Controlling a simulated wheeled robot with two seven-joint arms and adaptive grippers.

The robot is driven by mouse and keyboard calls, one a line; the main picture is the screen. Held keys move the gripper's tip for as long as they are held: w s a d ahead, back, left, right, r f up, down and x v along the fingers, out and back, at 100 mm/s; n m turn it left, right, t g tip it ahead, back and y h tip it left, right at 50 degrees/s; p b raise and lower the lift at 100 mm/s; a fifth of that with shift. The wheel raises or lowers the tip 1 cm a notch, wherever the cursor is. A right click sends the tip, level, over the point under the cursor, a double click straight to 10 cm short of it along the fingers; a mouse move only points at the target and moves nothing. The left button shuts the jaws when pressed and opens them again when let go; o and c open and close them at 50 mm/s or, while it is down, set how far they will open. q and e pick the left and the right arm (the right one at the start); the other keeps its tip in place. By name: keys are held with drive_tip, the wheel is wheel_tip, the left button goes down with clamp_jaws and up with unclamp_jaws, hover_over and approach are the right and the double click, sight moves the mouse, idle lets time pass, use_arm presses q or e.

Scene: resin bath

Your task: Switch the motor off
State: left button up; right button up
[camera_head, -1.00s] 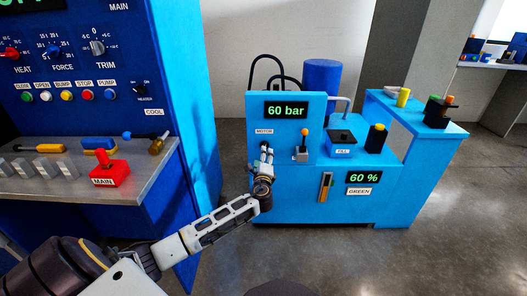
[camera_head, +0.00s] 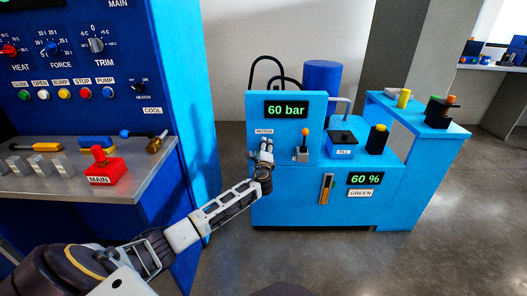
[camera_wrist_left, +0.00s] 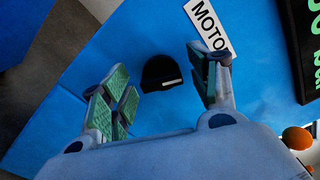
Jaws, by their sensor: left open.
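The motor switch is a black knob (camera_wrist_left: 161,73) with a white mark, on the blue front panel under the label MOTOR (camera_head: 264,131). In the left wrist view it sits between and beyond the spread fingers of my left gripper (camera_wrist_left: 165,95), apart from them. In the head view my left gripper (camera_head: 262,150) is at the panel just below the MOTOR label and hides the knob. The gripper is open and empty. The display (camera_head: 286,110) reads 60 bar. My right gripper is not in view.
An orange-tipped lever (camera_head: 304,143) stands close to the right of my left gripper; its orange ball (camera_wrist_left: 297,138) shows in the wrist view. Further right are the FILL box (camera_head: 342,140) and a black-and-yellow bottle (camera_head: 377,140). The dark blue machine (camera_head: 120,60) stands left.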

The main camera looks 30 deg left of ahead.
use_arm(q)
drive_tip(key=shift+c, duration=0.2)
drive_tip(key=c, duration=1)
drive_tip(key=shift+f, duration=0.1)
drive_tip(key=n+b, duration=0.2)
drive_tip(key=n, duration=0.2)
drive_tip(key=shift+n, duration=0.4)
